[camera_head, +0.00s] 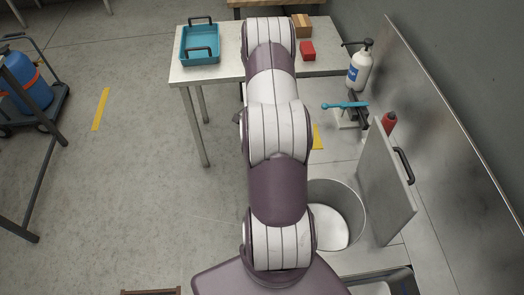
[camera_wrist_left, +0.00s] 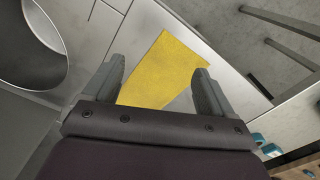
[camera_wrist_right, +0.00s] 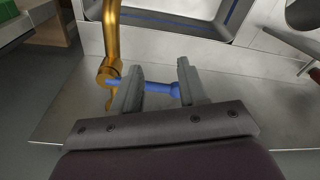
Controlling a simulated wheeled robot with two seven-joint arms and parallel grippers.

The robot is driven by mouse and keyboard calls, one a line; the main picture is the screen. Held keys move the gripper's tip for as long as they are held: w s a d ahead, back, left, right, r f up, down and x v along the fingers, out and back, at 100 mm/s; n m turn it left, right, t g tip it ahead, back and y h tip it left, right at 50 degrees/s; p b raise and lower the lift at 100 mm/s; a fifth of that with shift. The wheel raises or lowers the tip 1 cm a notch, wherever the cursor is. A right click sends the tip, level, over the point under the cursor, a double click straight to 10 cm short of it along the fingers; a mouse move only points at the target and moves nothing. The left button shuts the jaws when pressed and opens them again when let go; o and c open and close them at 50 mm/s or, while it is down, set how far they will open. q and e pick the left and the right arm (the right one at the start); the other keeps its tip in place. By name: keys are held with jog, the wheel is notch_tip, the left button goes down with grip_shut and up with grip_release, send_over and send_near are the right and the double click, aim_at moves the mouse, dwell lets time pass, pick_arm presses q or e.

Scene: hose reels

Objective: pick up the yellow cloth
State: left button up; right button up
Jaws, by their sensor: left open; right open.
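The yellow cloth (camera_wrist_left: 165,66) lies flat on a pale worktop in the left wrist view, with one corner toward the far side. In the head view only a small strip of the cloth (camera_head: 317,137) shows to the right of my arm, which hides the rest. My left gripper (camera_wrist_left: 160,69) is open above the cloth, its fingers on either side of the cloth's middle; the gap to it is unclear. My right gripper (camera_wrist_right: 158,68) is open and away from the cloth, in front of a brass tap (camera_wrist_right: 111,55) with a blue lever (camera_wrist_right: 155,88).
A round metal pot (camera_head: 352,203) and an upright grey panel (camera_head: 385,185) with a black handle stand on the counter. Behind them are a red bottle (camera_head: 389,122), a blue-handled device (camera_head: 345,106) and a white pump bottle (camera_head: 359,70). A teal tray (camera_head: 200,59) sits on the far table.

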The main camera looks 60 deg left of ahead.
pick_arm(q)
notch_tip(320, 180, down, 10)
jog(key=b, duration=0.6)
jog(key=shift+w+a+r+b, duration=0.1)
jog(key=shift+a+r+b, duration=0.05)
jog(key=shift+r+b, duration=0.15)
jog(key=shift+f, duration=0.35)
jog(key=shift+r, duration=0.1)
jog(key=shift+c, duration=0.4)
grip_shut()
